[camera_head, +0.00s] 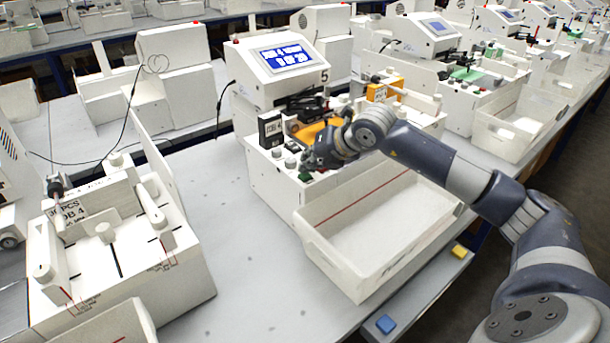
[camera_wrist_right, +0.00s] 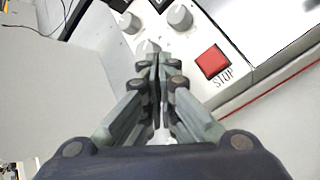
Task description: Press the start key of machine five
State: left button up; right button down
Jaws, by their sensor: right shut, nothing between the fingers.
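Machine five (camera_head: 285,88) is a white plotter with a lit blue screen (camera_head: 290,57) and a "5" beside it. My right gripper (camera_head: 308,168) is shut and empty over the front left of its control panel. A small green patch, perhaps the start key (camera_head: 304,177), shows just below the fingertips; I cannot tell whether they touch it. In the right wrist view the closed fingers (camera_wrist_right: 158,62) point at the panel, beside a red STOP key (camera_wrist_right: 212,61) on their right. No start key is visible there; the fingers cover part of the panel. My left gripper is not in view.
Grey knobs (camera_wrist_right: 180,17) stand on the panel close to the fingers. An empty white tray (camera_head: 385,225) sits in front of the machine. Another white machine (camera_head: 110,250) stands at left, with bare table (camera_head: 235,245) between.

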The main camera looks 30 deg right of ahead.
jog(key=shift+f+b, duration=0.35)
jog(key=shift+b, duration=0.05)
dwell(0.6)
jog(key=shift+r+p, duration=0.4)
jog(key=shift+r, duration=0.45)
jog(key=shift+r+p, duration=1.45)
jog(key=shift+r, duration=1.15)
jog(key=shift+f, duration=0.1)
